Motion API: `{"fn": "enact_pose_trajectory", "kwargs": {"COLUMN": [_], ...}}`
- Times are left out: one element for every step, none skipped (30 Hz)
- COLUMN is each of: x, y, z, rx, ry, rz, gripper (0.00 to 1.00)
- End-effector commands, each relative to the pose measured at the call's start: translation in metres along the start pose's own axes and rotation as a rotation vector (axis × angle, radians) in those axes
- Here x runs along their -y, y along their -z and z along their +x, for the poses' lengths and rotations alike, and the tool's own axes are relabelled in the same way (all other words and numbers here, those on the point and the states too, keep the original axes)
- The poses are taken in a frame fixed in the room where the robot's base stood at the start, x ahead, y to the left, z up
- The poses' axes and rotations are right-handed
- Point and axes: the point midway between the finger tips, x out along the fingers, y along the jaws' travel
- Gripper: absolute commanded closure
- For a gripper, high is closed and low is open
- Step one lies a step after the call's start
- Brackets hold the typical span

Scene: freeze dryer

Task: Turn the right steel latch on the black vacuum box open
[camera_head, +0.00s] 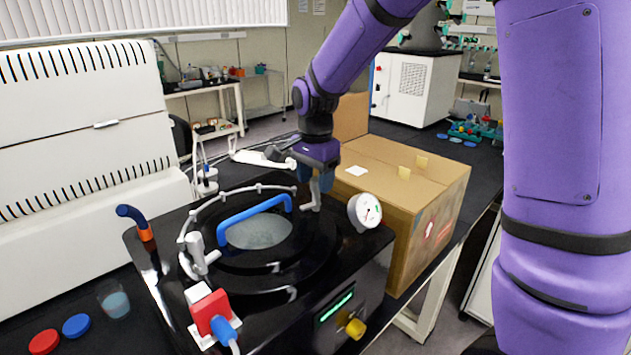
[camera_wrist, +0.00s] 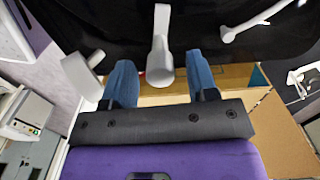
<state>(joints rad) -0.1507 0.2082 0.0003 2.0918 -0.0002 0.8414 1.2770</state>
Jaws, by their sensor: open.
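The black vacuum box (camera_head: 355,262) stands on the dark bench with a round lid and a blue handle (camera_head: 250,208) across its window. The right steel latch (camera_head: 308,196) is at the lid's right rim, partly hidden by my gripper. In the wrist view the latch (camera_wrist: 160,62) shows as a grey lever between my two blue fingers, with a gap on each side. My gripper (camera_head: 316,188) is open around the latch, fingers pointing down at it; it also shows in the wrist view (camera_wrist: 161,76). The left steel latch (camera_head: 197,254) is at the lid's near left.
A pressure gauge (camera_head: 365,211) stands right of the latch, close to my gripper. A cardboard box (camera_head: 402,235) sits just behind and right. A red and blue plug (camera_head: 212,315) is at the front left. A white machine (camera_head: 85,150) stands at the left.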

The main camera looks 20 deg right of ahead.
Motion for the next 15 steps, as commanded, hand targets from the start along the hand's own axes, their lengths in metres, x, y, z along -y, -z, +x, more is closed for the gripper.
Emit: {"fn": "enact_pose_trajectory", "kwargs": {"x": [-0.0003, -0.0004, -0.0004, -0.0003, -0.0002, -0.0002, -0.0001, -0.0001, -0.0001, -0.0001, -0.0001, -0.0001, -0.0001, -0.0001, -0.0001], "y": [-0.0001, -0.0001, -0.0001, -0.0001, -0.0001, -0.0001, -0.0001, 0.0, 0.0, 0.0, -0.0001, -0.0001, -0.0001, -0.0001, -0.0001], "z": [0.0039, 0.0054, 0.0069, 0.0077, 0.0083, 0.0087, 0.0088, 0.0088, 0.0087, 0.0086, 0.0086, 0.0086, 0.0085, 0.0085, 0.0085], "rx": [0.001, 0.001, 0.001, 0.0, 0.0, 0.0, 0.0, 0.0, 0.0, 0.0, 0.0, 0.0, 0.0, 0.0, 0.0], "ry": [-0.002, -0.002, -0.002, -0.001, -0.001, -0.001, 0.0, 0.0, 0.0, 0.0, 0.0, 0.0, 0.0, 0.0, 0.0], "rz": [0.0, 0.0, 0.0, 0.0, 0.0, 0.0, 0.0, 0.0, 0.0, 0.0, 0.0, 0.0, 0.0, 0.0, 0.0], "gripper": [0.47, 0.47, 0.47, 0.47, 0.47, 0.47, 0.47, 0.47, 0.47, 0.47, 0.47, 0.47, 0.51, 0.58, 0.68]}}
